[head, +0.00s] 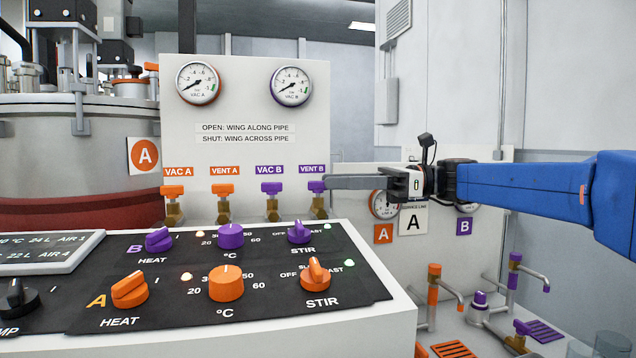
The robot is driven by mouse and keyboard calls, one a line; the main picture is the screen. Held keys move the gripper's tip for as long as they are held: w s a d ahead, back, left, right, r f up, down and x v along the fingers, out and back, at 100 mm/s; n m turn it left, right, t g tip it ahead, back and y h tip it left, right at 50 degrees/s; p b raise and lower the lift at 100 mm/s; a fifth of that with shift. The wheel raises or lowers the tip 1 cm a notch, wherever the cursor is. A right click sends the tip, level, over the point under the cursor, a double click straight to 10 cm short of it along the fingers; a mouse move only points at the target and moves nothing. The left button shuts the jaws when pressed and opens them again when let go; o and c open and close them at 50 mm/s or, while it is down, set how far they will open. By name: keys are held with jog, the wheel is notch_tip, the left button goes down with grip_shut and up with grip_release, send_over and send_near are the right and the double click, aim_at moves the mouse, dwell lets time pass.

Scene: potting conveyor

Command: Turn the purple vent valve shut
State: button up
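The purple vent valve is the VENT B valve (315,187), at the right end of a row of four on the white panel, under a purple VENT B label (312,169). Its purple wing sits on a brass body (318,208). My gripper (329,182) reaches in from the right, with its grey fingers level and their tips at the right side of the wing. The tips seem to overlap the wing's right end, so its full width and angle are unclear. The fingers show edge-on as one bar. I cannot tell whether they touch or grip the wing.
Purple VAC B (272,188) and orange VENT A (226,189) and VAC A (173,190) valves stand to the left. A panel sign (246,133) reads open along pipe, shut across. A black console (220,290) with knobs fills the foreground. Taps (513,268) stand lower right.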

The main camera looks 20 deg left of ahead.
aim_at(318, 182)
jog(key=shift+x, duration=2.2)
grip_shut()
